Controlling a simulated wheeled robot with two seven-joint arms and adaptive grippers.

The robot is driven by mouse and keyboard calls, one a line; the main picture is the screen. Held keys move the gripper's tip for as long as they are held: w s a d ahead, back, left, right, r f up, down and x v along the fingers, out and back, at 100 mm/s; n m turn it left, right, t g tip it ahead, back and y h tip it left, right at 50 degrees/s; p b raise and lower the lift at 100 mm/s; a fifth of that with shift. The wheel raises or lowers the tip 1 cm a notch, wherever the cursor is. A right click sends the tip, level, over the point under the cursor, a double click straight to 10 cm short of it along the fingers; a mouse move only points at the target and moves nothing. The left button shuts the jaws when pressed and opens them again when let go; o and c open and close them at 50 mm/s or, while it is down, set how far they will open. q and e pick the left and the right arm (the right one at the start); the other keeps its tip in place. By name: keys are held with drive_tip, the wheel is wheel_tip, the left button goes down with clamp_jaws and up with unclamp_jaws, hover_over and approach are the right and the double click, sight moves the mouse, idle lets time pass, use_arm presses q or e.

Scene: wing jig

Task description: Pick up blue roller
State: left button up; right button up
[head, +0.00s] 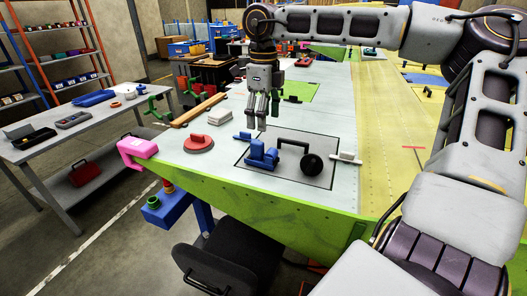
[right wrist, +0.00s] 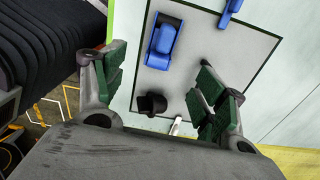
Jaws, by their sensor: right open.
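The blue roller (head: 262,156) appears to be the larger blue piece lying on the grey mat (head: 290,178) on the wing table. It also shows in the right wrist view (right wrist: 165,42), near the mat's upper left. My right gripper (head: 262,119) hangs fingers-down above the table, apart from the roller and above it in the head view. In the right wrist view its two green-padded fingers (right wrist: 158,92) are spread wide with nothing between them held. My left gripper is not in view.
A black ball-shaped piece (head: 311,165) with a black handle is right of the roller. A small blue piece (head: 242,136) lies behind it. A red disc-shaped tool (head: 198,143), a pink clamp (head: 137,148) and a white block (head: 220,117) are left. A pale piece (head: 346,157) sits at the mat's right edge.

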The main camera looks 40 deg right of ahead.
sight(263, 144)
drive_tip(key=shift+w+d, duration=0.2)
drive_tip(key=shift+s+a+f, duration=0.1)
drive_tip(key=shift+f, duration=4.2)
drive_tip(key=shift+f, duration=0.1)
drive_tip(key=shift+a+f+p, duration=0.1)
drive_tip(key=shift+f+p, duration=0.2)
drive_tip(key=shift+f, duration=2.2)
drive_tip(key=c, duration=1.2)
